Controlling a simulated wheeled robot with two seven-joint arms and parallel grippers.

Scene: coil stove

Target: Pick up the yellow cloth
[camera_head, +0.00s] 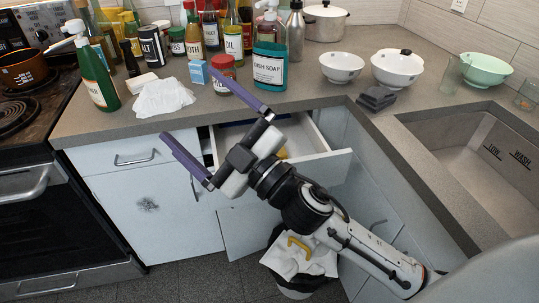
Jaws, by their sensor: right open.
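My right gripper (187,104) is open, its two purple fingers wide apart and pointing up-left over the counter's front edge. It appears to hold nothing. A small yellow patch (283,153) shows inside the open drawer (322,166), just right of the gripper's body; it may be the yellow cloth, but most of it is hidden by my arm. A white crumpled cloth or paper (163,98) lies on the counter near the fingertips. My left gripper is not in view.
Bottles and jars crowd the counter's back, with a dish soap bottle (270,66) near the fingers. Bowls (341,67) stand right, beside a sink (480,150). A lined bin (318,262) with a curved yellow item (299,246) is below my arm. A stove is left.

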